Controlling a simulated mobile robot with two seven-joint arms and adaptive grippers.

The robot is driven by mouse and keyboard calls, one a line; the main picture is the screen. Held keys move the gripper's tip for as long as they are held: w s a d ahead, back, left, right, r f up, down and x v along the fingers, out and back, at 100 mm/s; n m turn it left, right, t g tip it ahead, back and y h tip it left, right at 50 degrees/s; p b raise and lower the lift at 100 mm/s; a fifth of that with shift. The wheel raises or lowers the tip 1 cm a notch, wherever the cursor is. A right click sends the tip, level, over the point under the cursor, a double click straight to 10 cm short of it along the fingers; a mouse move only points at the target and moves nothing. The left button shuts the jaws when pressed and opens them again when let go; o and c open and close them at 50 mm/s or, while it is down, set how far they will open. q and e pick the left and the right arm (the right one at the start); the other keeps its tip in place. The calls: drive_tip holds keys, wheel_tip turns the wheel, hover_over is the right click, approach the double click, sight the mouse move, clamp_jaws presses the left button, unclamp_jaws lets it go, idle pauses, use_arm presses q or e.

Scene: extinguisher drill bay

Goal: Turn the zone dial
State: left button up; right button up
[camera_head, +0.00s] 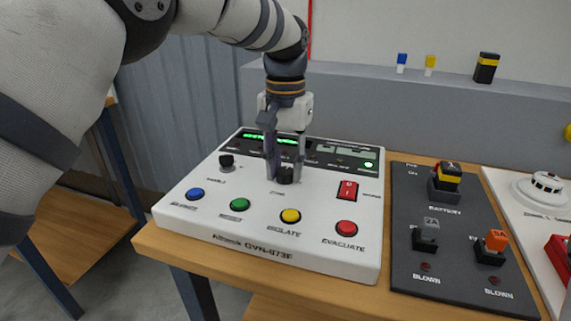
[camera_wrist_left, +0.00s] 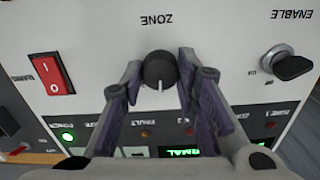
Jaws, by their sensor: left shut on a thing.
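My left gripper (camera_head: 285,176) points down over the panel and is shut on the zone dial, which partly shows below the fingers in the head view. The left gripper (camera_wrist_left: 158,78) also shows in the left wrist view, a finger on either side of the knob. My right gripper is not in view.
The enable key switch (camera_head: 226,161), a red rocker switch (camera_head: 347,190) and several coloured buttons, such as the yellow isolate button (camera_head: 290,216), surround the dial. A dark fuse and battery board (camera_head: 455,250) lies to the right. A grey ledge (camera_head: 350,100) runs behind.

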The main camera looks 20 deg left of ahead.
sight(285, 170)
use_arm(q)
drive_tip(key=shift+n, duration=0.5)
drive_tip(key=o, duration=1.2)
drive_tip(key=shift+f, duration=0.1)
drive_tip(key=shift+c, duration=0.2)
wheel_tip(285, 170, up, 12)
